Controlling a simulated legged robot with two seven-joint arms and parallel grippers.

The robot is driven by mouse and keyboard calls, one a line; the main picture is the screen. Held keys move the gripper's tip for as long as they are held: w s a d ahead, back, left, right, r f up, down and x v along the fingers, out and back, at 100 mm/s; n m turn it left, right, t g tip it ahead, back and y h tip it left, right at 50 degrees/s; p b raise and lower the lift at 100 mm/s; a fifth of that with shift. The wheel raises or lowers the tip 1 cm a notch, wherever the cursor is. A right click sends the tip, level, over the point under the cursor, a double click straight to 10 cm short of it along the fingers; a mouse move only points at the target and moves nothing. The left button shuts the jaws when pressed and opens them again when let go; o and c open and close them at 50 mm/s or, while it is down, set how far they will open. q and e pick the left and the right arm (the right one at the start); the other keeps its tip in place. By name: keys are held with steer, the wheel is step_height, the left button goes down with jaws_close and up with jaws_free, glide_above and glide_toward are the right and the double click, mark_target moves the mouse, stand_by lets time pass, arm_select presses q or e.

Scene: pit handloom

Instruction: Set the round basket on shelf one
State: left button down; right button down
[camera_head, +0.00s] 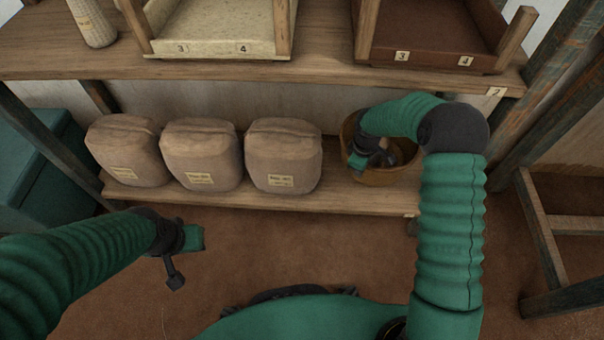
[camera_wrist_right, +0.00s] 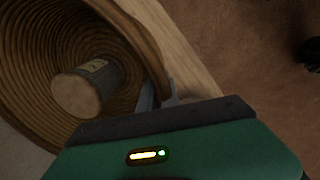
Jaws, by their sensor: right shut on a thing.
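The round basket (camera_head: 378,178) is brown and coiled, at the right end of the lower shelf (camera_head: 300,196). I cannot tell whether its base touches the board. In the right wrist view the basket (camera_wrist_right: 30,70) fills the left side, with a grey cylinder (camera_wrist_right: 85,90) with a pale label lying inside. My right gripper (camera_head: 376,158) is shut on the basket's near rim; its fingers (camera_wrist_right: 160,92) show at the rim in the wrist view. The shelf's small edge tag is too small to read. My left gripper (camera_head: 178,262) hangs low at left, away from the shelf; its jaw gap is unclear.
Three brown wrapped bundles (camera_head: 201,155) stand left of the basket on the lower shelf. The upper shelf (camera_head: 325,65), tagged 2, holds a cream tray (camera_head: 215,45), a brown tray (camera_head: 430,55) and a pale woven cylinder (camera_head: 92,22). A wooden frame (camera_head: 540,230) stands at right.

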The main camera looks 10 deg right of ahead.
step_height(320, 180, down, 10)
steer(key=b, duration=0.6)
steer(key=shift+d+f+b, duration=0.1)
steer(key=shift+b, duration=0.2)
steer(key=c, duration=2)
jaws_free()
steer(key=shift+s, duration=0.1)
steer(key=shift+c, duration=0.2)
steer(key=o, duration=0.5)
steer(key=shift+c, duration=0.2)
step_height(320, 180, up, 12)
steer(key=s+a+p, duration=0.1)
steer(key=p, duration=0.7)
steer(key=s+a+r+m, duration=0.2)
steer(key=s+r+m, duration=0.1)
steer(key=s, duration=0.3)
steer(key=s+a+r+m+t, duration=0.1)
steer(key=s+a+r+m, duration=0.1)
steer(key=s+r, duration=0.3)
steer(key=s+a+r+m+y, duration=0.1)
steer(key=s+r+m, duration=0.3)
steer(key=s, duration=0.5)
steer(key=shift+a+r+m+t, duration=0.3)
steer(key=shift+a+m, duration=0.2)
steer(key=shift+a, duration=0.35)
